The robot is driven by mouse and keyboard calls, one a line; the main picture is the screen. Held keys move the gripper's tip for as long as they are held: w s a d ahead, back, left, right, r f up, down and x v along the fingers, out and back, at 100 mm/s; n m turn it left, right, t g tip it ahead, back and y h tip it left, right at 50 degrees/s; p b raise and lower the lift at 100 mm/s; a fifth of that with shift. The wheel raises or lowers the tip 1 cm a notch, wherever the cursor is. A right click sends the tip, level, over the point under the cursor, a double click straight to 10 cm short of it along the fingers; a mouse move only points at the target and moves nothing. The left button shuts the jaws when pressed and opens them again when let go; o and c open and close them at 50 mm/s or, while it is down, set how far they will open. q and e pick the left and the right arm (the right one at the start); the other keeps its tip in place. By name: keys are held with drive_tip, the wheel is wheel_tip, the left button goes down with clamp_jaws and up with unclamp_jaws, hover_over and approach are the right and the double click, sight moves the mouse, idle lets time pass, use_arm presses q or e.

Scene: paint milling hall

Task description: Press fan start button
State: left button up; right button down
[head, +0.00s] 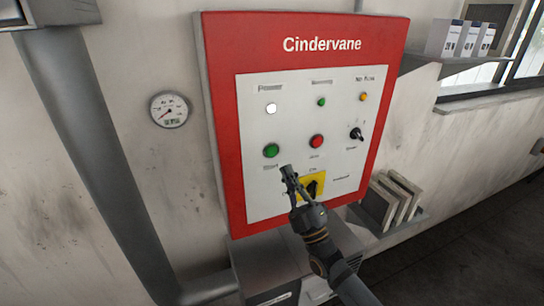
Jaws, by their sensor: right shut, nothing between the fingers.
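A red control box (216,120) labelled "Cindervane" is mounted on the wall, with a white panel on its front. The green button (271,151) marked "Start" is at the panel's left. A red button (317,142) is to its right. My right gripper (286,173) is shut and empty, with its tips just below and right of the green button in the picture. I cannot tell how far the tips are from the panel. The gripper partly covers a yellow plate (318,180) with a black switch. My left gripper is not in view.
A white lamp (271,108), a small green lamp (321,102) and an amber lamp (363,97) line the panel's top. A black selector (356,134) is at right. A gauge (170,110) and a grey duct (90,150) are left. Binders (393,200) stand on a low shelf.

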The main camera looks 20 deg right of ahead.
sight(271, 147)
drive_tip(key=shift+w+d+b, duration=0.15)
drive_tip(key=shift+w+b, duration=1.05)
drive_tip(key=shift+w, duration=0.55)
drive_tip(key=shift+w+d+b, duration=0.1)
drive_tip(key=shift+w+b, duration=1.05)
drive_tip(key=shift+w, duration=0.55)
drive_tip(key=shift+w, duration=0.1)
drive_tip(key=shift+w, duration=0.35)
drive_tip(key=shift+w+b, duration=0.4)
drive_tip(key=shift+b, duration=0.2)
drive_tip(key=shift+s, duration=0.1)
drive_tip(key=shift+s+p, duration=0.8)
drive_tip(key=shift+p, duration=0.1)
